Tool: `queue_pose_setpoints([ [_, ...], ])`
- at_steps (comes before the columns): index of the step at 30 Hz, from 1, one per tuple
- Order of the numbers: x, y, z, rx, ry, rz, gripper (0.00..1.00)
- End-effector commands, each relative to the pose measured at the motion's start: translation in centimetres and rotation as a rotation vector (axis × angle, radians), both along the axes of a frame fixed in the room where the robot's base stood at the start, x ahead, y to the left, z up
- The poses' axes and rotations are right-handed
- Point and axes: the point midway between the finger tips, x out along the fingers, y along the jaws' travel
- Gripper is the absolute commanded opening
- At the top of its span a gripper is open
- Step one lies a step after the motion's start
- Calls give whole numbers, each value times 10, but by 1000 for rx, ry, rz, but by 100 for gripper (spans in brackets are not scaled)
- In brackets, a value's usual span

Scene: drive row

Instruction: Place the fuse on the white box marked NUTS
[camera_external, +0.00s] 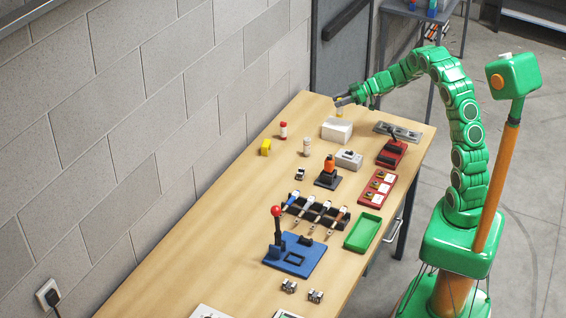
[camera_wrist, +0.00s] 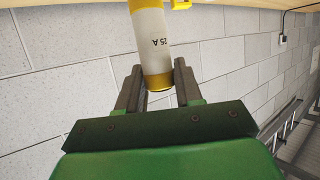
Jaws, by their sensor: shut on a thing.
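My gripper (camera_external: 343,101) is shut on a fuse (camera_external: 339,107), a pale cylinder with yellow end caps, and holds it roughly upright at the far end of the bench. The white box (camera_external: 337,131) stands on the bench just below the fuse in the external view. Its marking is not readable. I cannot tell whether the fuse touches the box.
Nearby on the wooden bench (camera_external: 170,275) are a red-and-white cylinder (camera_external: 283,131), a pale cylinder (camera_external: 306,147), a yellow block (camera_external: 265,147) and a grey switch box (camera_external: 349,159). A grey strip (camera_external: 397,132) lies right of the white box. The block wall runs along the left.

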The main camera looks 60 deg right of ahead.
Motion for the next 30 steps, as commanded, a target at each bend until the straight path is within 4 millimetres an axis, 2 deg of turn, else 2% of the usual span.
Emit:
queue_pose_setpoints([
  [10, 9, -3, -12, 0, 1, -1, 2],
  [17, 8, -3, -40, 2, 2, -1, 2],
  [29, 8, -3, -44, 0, 1, -1, 2],
  [30, 8, -3, -44, 0, 1, -1, 38],
])
